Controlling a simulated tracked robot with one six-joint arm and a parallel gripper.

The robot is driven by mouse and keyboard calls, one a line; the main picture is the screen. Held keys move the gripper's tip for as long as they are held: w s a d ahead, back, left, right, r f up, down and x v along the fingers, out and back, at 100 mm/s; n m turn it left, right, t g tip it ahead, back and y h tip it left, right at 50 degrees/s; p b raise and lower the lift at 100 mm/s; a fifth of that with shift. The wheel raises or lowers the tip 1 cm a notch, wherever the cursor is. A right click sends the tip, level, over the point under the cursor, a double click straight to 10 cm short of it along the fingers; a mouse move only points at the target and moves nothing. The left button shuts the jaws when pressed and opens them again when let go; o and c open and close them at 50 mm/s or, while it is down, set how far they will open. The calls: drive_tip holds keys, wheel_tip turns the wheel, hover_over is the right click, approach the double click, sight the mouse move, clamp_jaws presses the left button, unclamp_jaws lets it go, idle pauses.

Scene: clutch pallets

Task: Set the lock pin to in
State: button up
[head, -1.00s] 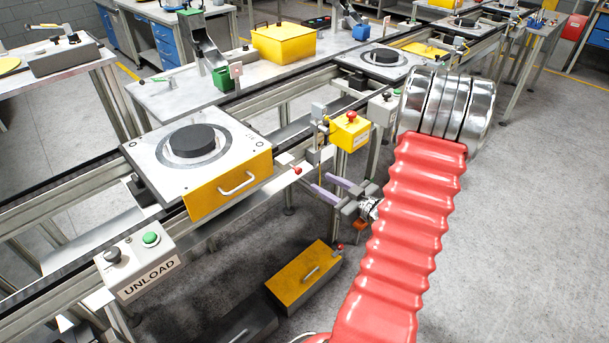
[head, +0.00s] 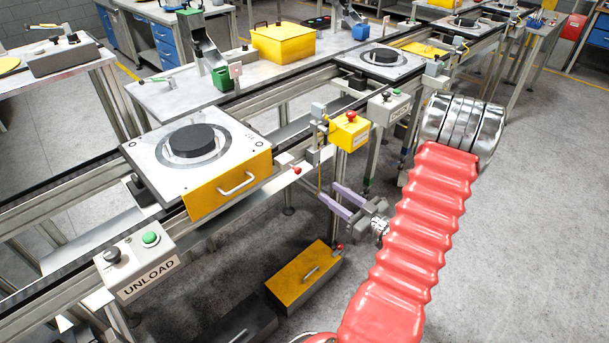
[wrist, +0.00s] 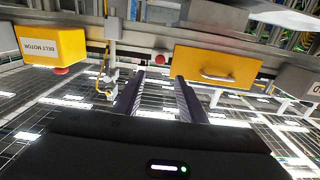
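The lock pin, a short metal rod with a red knob (head: 297,170), sticks out from the rail's front side, just right of the near pallet's yellow drawer front. Its knob also shows in the wrist view (wrist: 160,59), just beyond the fingertips and between them. How far the rod is in, I cannot tell. My gripper (head: 328,191) has two purple-grey fingers, parted and empty. It is below and right of the knob in the head view, apart from it. The fingers (wrist: 159,76) point toward the rail in the wrist view.
A yellow box with a red button (head: 350,130), labelled BELT MOTOR in the wrist view (wrist: 52,45), stands right of the pin on a post. The near pallet (head: 160,165) carries a black disc. The UNLOAD box (head: 136,264) is at left. A yellow-lidded bin (head: 303,275) sits below.

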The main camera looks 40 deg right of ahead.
sight(300, 171)
drive_tip(key=w, duration=1.2)
drive_tip(key=shift+w+a, duration=0.15)
drive_tip(key=shift+w, duration=0.05)
drive_tip(key=shift+c, duration=0.4)
clamp_jaws()
